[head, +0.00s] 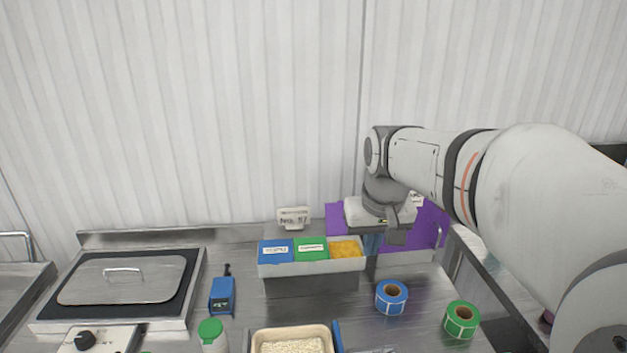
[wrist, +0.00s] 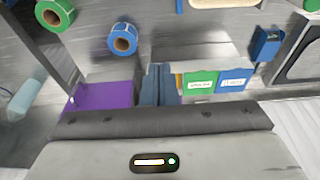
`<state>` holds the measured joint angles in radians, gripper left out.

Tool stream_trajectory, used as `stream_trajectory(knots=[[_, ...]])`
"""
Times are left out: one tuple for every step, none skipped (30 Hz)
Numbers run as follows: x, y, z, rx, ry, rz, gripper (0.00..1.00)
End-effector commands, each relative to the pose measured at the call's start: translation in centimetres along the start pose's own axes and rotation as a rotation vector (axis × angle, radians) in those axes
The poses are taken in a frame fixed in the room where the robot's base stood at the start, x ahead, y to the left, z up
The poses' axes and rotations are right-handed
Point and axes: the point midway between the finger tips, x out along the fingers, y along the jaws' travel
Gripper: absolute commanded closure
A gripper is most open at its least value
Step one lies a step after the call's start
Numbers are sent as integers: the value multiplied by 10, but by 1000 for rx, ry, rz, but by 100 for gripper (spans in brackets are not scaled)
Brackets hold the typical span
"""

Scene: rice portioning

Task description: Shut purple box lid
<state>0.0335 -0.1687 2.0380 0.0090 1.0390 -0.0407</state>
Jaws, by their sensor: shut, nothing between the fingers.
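The purple box (head: 424,228) stands at the back right of the steel table in the head view, with a grey front wall. Its purple surface spreads on both sides of my gripper, and my arm hides its middle. I cannot tell the lid's exact angle. In the wrist view a flat purple part (wrist: 103,97) lies just left of the fingers. My gripper (head: 372,246) is shut and empty, pointing down at the box's left side. Its blue-grey fingers (wrist: 158,75) are together in the wrist view. I cannot tell whether they touch the purple part.
A bin with blue, green and yellow compartments (head: 311,267) stands directly left of the box. A blue tape roll (head: 391,297) and a green one (head: 461,319) lie in front. A rice tray (head: 291,331) is nearer. A lidded cooker (head: 122,281) is at left.

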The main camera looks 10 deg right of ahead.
Motion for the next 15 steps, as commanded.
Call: stream_trajectory(knots=[[-6, 0, -28, -1, -9, 0, 100], [-7, 0, -43, -1, -11, 0, 100], [-9, 0, -62, 0, -16, 0, 100], [-10, 0, -76, 0, -19, 0, 100], [-11, 0, -90, 0, -23, 0, 100], [-10, 0, -108, 0, -27, 0, 100], [-10, 0, -122, 0, -31, 0, 100], [-9, 0, -135, 0, -34, 0, 100], [-7, 0, -152, 0, -38, 0, 100], [-5, 0, -164, 0, -41, 0, 100], [-3, 0, -177, 0, -44, 0, 100], [1, 0, -193, 0, -48, 0, 100], [4, 0, -204, 0, -52, 0, 100], [7, 0, -215, 0, -55, 0, 100], [12, 0, -230, 0, -59, 0, 100]])
